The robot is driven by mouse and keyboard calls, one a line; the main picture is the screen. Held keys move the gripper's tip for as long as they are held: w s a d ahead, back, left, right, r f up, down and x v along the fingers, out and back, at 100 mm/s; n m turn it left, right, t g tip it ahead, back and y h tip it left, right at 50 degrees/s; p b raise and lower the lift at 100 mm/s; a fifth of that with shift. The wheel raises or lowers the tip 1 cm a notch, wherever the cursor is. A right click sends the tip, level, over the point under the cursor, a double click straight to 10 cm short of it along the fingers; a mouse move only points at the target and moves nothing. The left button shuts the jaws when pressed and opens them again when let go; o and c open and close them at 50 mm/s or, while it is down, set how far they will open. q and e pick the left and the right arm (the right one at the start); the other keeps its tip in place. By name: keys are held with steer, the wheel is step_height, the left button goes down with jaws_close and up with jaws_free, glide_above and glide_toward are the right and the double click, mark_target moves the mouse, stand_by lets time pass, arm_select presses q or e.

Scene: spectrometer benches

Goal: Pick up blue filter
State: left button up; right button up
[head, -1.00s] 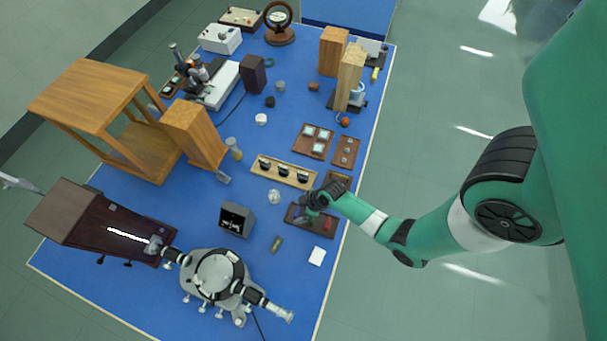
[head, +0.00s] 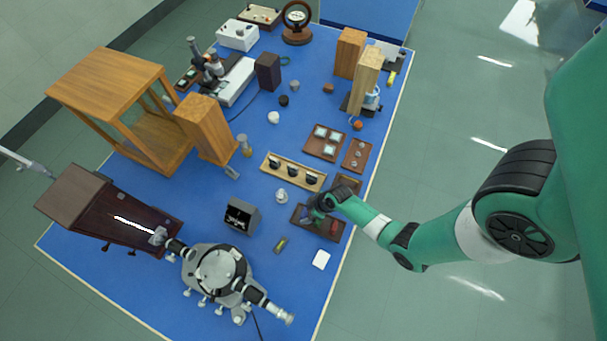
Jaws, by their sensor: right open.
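A dark brown tray (head: 298,222) lies near the right edge of the blue bench top, holding small coloured pieces. A red piece (head: 334,226) shows in its right part. A small dark bluish patch shows in its left part, too small to tell surely as the blue filter. My right gripper (head: 317,211) is open and over the far side of this tray, hiding part of it. I cannot tell whether its fingers touch anything. My left gripper is not in view.
A wooden rack with dark cups (head: 268,168) stands beyond the tray to the left. A small glass piece (head: 281,196), a black box (head: 241,216) and a white square (head: 321,260) are nearby. The spectrometer (head: 218,272) stands at the near left.

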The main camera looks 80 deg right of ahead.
mark_target(304, 212)
steer(key=b+x, duration=0.2)
steer(key=x, duration=0.3)
steer(key=shift+s+f, duration=0.1)
steer(key=shift+f, duration=0.05)
steer(key=shift+d, duration=0.1)
steer(key=c, duration=1.4)
